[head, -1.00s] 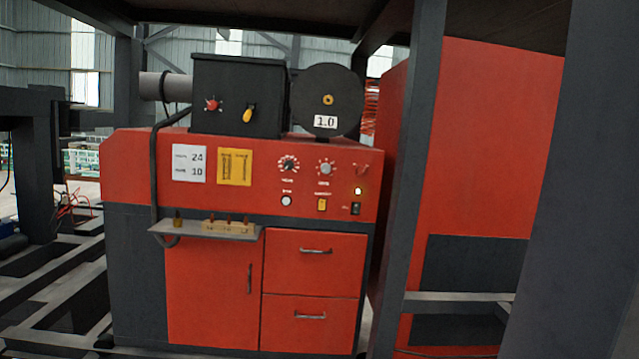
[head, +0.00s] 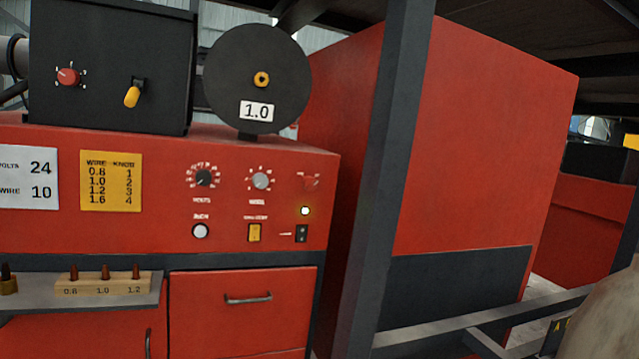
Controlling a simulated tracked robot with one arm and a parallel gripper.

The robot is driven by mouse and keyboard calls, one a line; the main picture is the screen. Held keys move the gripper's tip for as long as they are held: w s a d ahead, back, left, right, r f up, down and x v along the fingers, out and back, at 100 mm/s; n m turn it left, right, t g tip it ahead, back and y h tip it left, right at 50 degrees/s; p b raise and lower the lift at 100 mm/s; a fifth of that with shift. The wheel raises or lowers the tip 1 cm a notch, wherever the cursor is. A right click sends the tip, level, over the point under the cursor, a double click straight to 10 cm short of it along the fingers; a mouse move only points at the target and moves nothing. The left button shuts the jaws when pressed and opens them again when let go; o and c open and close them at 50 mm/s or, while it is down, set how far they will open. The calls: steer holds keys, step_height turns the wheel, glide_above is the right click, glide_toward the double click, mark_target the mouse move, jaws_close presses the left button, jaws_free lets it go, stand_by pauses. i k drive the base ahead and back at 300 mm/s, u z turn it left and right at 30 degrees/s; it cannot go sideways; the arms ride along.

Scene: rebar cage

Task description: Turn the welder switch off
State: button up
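The red welder (head: 120,228) fills the left half of the view. Above are a black volts knob (head: 205,178) and a grey knob (head: 260,181). I cannot tell which way the black rocker is tipped. My gripper is not in view.
A dark upright post (head: 382,170) stands right of the panel, before a big red cabinet (head: 470,150). A shelf (head: 200,290) with a wooden tip block (head: 85,283) juts out below the panel. A pale rounded shape (head: 605,320) fills the lower right corner.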

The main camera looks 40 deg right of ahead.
mark_target(309, 182)
steer(key=z, duration=0.5)
steer(key=i, duration=1.65)
steer(key=z, duration=0.55)
